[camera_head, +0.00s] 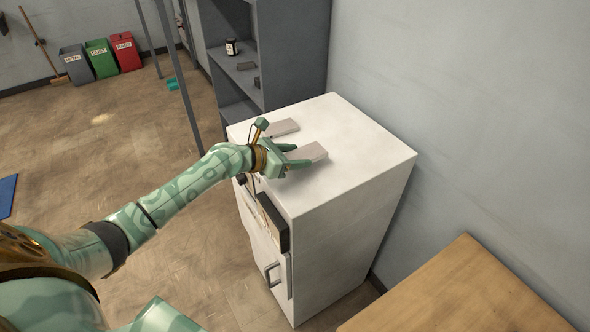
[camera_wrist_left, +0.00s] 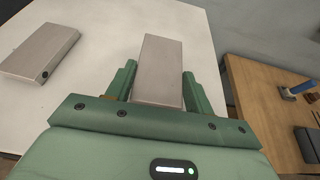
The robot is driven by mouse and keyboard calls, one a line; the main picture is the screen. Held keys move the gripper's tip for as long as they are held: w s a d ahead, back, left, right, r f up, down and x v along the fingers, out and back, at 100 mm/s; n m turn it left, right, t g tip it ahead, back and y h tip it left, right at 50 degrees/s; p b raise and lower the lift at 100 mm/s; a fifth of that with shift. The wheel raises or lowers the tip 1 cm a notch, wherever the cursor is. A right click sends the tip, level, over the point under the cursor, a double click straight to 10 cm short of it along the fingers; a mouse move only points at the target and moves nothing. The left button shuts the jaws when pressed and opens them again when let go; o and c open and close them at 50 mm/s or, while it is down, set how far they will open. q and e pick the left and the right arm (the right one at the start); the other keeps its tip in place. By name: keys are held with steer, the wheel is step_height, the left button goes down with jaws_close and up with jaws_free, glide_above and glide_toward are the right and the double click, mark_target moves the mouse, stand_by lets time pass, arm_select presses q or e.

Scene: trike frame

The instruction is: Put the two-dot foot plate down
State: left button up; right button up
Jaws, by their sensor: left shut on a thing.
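My left gripper (camera_head: 294,156) is shut on a pale grey foot plate (camera_head: 312,151), over the white top of a cabinet (camera_head: 350,160). In the left wrist view the plate (camera_wrist_left: 163,60) lies between the two green fingers and sticks out past their tips. No dots show on it, so I cannot tell its mark. I cannot tell whether it touches the cabinet top. A second grey plate (camera_head: 284,128) lies flat on the top, apart from the held one. In the left wrist view this second plate (camera_wrist_left: 40,52) has one dark dot on its near end. My right gripper is out of view.
The cabinet top is clear to the right of the plates. A grey shelf unit (camera_head: 290,50) with a small jar (camera_head: 231,47) stands behind. A wooden table (camera_head: 470,295) is at the lower right. Bins (camera_head: 101,57) stand far left.

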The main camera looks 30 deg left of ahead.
arm_select(q)
step_height(320, 180, down, 3)
steer(key=shift+f+b, duration=0.2)
steer(key=shift+b, duration=0.5)
steer(key=shift+r, duration=0.15)
steer(key=o, duration=1.2)
steer(key=shift+o, duration=0.2)
